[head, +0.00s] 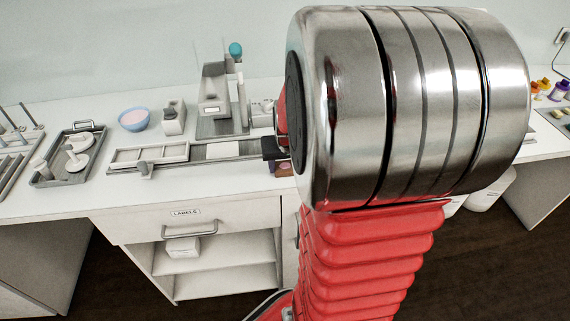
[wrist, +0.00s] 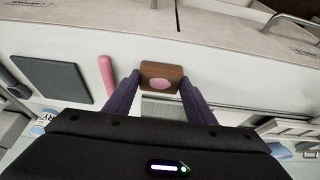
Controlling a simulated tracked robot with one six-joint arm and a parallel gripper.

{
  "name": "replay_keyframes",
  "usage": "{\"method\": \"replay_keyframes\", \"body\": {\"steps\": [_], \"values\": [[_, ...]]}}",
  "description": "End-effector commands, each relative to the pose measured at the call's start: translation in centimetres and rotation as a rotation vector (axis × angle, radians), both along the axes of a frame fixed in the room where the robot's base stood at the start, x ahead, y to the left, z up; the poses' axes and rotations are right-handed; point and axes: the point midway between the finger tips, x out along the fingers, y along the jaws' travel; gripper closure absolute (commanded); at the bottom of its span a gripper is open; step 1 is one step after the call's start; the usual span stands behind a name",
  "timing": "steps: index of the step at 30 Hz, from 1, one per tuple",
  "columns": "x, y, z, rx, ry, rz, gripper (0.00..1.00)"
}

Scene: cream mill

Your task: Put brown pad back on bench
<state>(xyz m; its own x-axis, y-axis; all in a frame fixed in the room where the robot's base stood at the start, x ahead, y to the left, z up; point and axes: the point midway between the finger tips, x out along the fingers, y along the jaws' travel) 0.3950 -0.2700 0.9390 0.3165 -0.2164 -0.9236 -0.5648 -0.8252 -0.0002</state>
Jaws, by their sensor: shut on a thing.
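The brown pad (wrist: 148,70) is a small brown block with a pink oval on its face. In the wrist view it sits between the two dark purple fingers of my gripper (wrist: 161,83), which is shut on it. In the head view my gripper (head: 276,158) is partly hidden behind my own arm, and a bit of the brown pad (head: 285,168) shows below it, by the front edge of the white bench (head: 75,196). I cannot tell whether the pad touches the bench.
A sliding rail frame (head: 150,155), a metal press (head: 214,95), a blue bowl (head: 134,119) and a grey tray (head: 48,180) stand left of my gripper. A drawer marked LABELS (head: 180,222) is below. A pink stick (wrist: 106,75) and a dark grey slab (wrist: 50,77) show in the wrist view.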

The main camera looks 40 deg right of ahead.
Motion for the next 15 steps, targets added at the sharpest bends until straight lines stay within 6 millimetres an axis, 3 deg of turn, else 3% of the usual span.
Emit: {"method": "replay_keyframes", "body": {"steps": [8, 9, 15], "values": [[0.02, 0.03, -0.22, 0.000, 0.001, 0.001, 0.71], [0.03, 0.03, -0.17, 0.000, 0.000, 0.001, 0.47], [0.04, 0.04, -0.16, 0.000, 0.000, 0.001, 0.33]]}}
